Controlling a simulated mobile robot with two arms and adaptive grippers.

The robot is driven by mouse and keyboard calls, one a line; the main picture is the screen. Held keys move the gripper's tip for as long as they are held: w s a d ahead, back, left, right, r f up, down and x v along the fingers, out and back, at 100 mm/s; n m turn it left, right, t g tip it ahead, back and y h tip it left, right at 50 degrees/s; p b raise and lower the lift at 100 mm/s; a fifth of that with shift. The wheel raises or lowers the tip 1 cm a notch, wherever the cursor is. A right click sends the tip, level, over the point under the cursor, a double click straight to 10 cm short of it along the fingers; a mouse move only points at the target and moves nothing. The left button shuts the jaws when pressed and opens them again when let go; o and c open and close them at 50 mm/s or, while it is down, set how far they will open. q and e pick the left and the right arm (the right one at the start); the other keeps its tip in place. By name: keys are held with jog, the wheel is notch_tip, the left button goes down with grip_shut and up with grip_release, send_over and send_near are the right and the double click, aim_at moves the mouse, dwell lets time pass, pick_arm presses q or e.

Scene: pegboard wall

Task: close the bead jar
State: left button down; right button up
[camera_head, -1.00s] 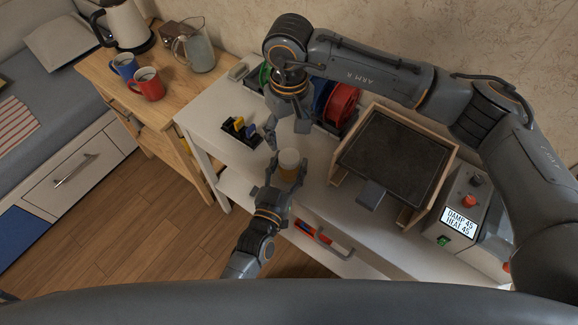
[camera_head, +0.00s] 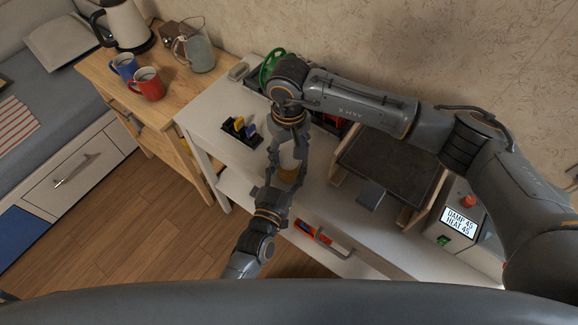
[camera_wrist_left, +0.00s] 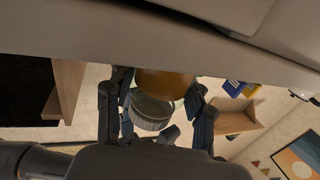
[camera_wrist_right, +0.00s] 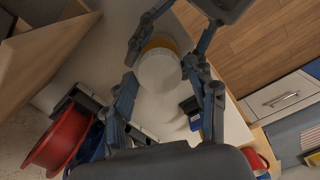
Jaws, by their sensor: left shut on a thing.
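The bead jar (camera_head: 287,174) stands near the front edge of the white table, with an amber body and a pale round lid (camera_wrist_right: 159,70) on its top. My left gripper (camera_head: 284,180) is shut around the jar's body from the front. In the left wrist view the amber body (camera_wrist_left: 165,83) sits between the fingers beside the ribbed lid (camera_wrist_left: 152,111). My right gripper (camera_wrist_right: 171,84) reaches from above with its fingers spread either side of the lid, apparently without gripping it. Whether the lid is fully seated cannot be told.
A black holder with yellow and blue pieces (camera_head: 239,127) stands left of the jar. A dark tray in a wooden frame (camera_head: 388,166) and a control box (camera_head: 460,218) are at the right. A red spool (camera_wrist_right: 62,141) is behind.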

jog(key=c, duration=0.8)
jog(key=m, duration=0.5)
jog(key=shift+m, duration=0.4)
jog(key=shift+c, duration=0.2)
jog(key=m, duration=0.3)
jog(key=shift+m, duration=0.4)
jog(key=m, duration=0.3)
jog(key=shift+m, duration=0.4)
jog(key=m, duration=0.3)
jog(key=shift+m, duration=0.3)
jog(key=m, duration=0.3)
jog(key=shift+m, duration=0.4)
jog(key=m, duration=0.3)
jog(key=shift+f+m, duration=0.1)
jog(key=shift+m, duration=0.3)
jog(key=m, duration=0.3)
jog(key=shift+m, duration=0.4)
jog(key=m, duration=0.3)
jog(key=shift+m, duration=0.4)
jog(key=m, duration=0.9)
jog(key=shift+m, duration=0.4)
jog(key=m, duration=0.5)
jog(key=shift+m, duration=0.4)
jog(key=m, duration=0.5)
jog(key=shift+m, duration=0.3)
jog(key=o, duration=1.3)
